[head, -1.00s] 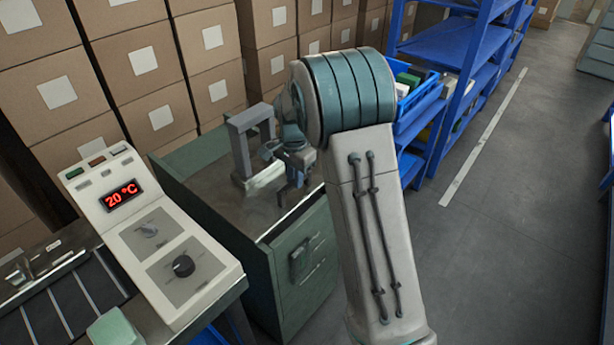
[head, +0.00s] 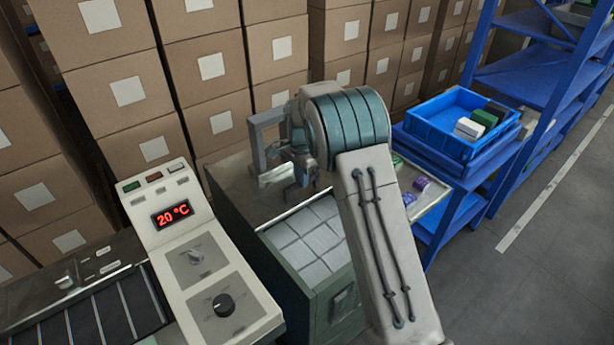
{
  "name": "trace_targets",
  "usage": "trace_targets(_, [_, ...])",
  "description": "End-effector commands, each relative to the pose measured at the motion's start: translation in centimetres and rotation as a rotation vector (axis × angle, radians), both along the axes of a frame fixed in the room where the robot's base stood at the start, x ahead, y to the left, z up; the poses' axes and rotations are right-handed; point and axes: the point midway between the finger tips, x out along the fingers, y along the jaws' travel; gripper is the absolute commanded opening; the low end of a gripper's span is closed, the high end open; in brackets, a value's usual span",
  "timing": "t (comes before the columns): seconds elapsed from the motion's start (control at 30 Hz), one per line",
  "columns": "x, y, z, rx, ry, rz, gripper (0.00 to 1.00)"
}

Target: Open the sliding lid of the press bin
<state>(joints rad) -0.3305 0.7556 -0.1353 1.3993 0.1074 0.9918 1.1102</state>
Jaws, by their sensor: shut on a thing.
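The press bin (head: 265,278) is a green cabinet in the middle of the head view. Its sliding lid (head: 229,187) is a grey plate that now covers only the back part of the top. The front part is uncovered and shows rows of pale square packs (head: 313,243) inside. A grey arch-shaped handle (head: 257,143) stands on the lid. My gripper (head: 296,181) is at the handle and is shut on it. My arm hides the right side of the bin, and the fingertips are small and partly hidden.
A control panel (head: 202,255) reading 20 °C and a conveyor (head: 95,315) stand at left. Stacked cartons (head: 215,70) wall off the back. At right are a blue crate (head: 440,130) with boxes, a tray with purple packs (head: 421,184) and blue shelving (head: 530,65).

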Motion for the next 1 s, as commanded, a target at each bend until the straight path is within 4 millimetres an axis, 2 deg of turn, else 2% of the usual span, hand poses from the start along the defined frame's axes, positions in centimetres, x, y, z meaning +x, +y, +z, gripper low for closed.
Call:
trace_targets(0.23, [0.0, -0.3, 0.0, 0.005, 0.002, -0.004, 0.0])
trace_targets(0.27, [0.0, -0.3, 0.0, 0.004, 0.003, -0.005, 0.19])
trace_targets(0.33, [0.0, -0.4, 0.0, 0.004, 0.003, -0.007, 0.38])
trace_targets(0.6, [0.1, -0.5, 0.0, 0.003, 0.002, -0.008, 0.38])
trace_targets(0.73, [0.1, -0.4, 0.8, 0.004, 0.0, -0.007, 0.38])
trace_targets(0.87, [0.1, -0.4, 2.9, 0.004, -0.002, -0.006, 0.38])
trace_targets(1.0, [0.1, -0.4, 6.2, 0.004, -0.002, -0.005, 0.38])
